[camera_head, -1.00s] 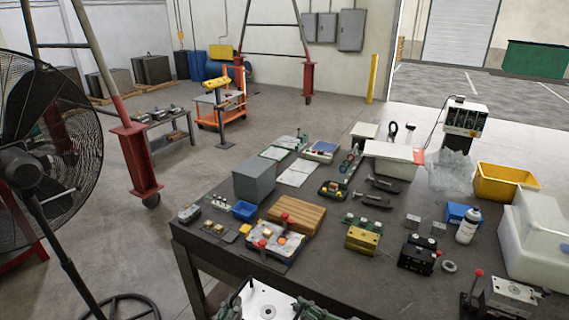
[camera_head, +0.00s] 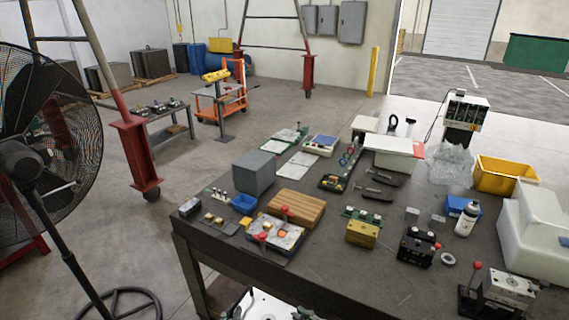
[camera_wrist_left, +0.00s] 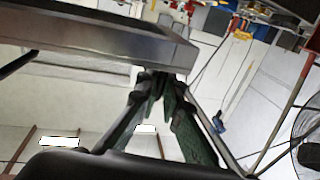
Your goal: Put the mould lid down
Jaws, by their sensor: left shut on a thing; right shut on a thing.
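The mould lid (camera_head: 265,306) is a pale plate at the bottom edge of the head view, mostly cut off by the frame. It is in front of the workbench's near edge. In the left wrist view it is a thick grey metal slab (camera_wrist_left: 110,42) across the upper left. My left gripper (camera_head: 236,304) is at the lid's left side. In the wrist view its dark green fingers (camera_wrist_left: 157,82) are shut at the slab's lower edge. My right gripper (camera_head: 302,313) is at the lid's right side, shut on it, mostly cut off. What lies under the lid is hidden.
The dark workbench (camera_head: 330,275) has a bare strip along its near edge. On it are a mould with red knobs (camera_head: 274,236), a wooden block (camera_head: 297,207), a yellow block (camera_head: 362,234) and a black block (camera_head: 416,246). A fan (camera_head: 40,150) stands left.

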